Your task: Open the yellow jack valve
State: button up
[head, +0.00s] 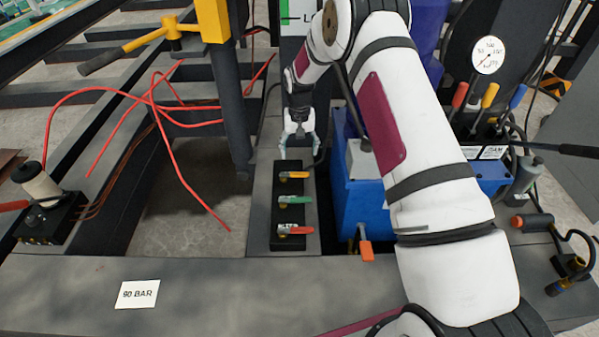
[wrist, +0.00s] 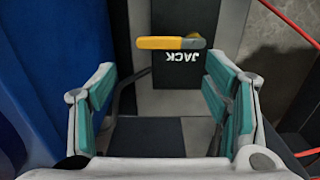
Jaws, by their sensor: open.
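The yellow jack valve (head: 293,175) is the top one of three levers on a black block in the head view. Its handle lies crosswise. In the wrist view the yellow handle (wrist: 168,43) lies level above the upside-down white word JACK. My gripper (head: 298,144) is just beyond the yellow valve, pointing down at the panel. In the wrist view my gripper (wrist: 168,95) has its teal pads wide apart, with nothing between them. The handle is ahead of the pads and does not touch them.
A green lever (head: 295,200) and a red lever (head: 295,230) sit below the yellow one on the same block. A blue box (head: 365,205) stands close to the right. Red hoses (head: 190,180) curl at the left. A card reading 90 BAR (head: 138,294) lies in front.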

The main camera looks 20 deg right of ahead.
aim_at(300, 174)
notch_tip(300, 174, down, 10)
jog(key=b, duration=0.3)
jog(key=shift+r, duration=0.25)
grip_shut()
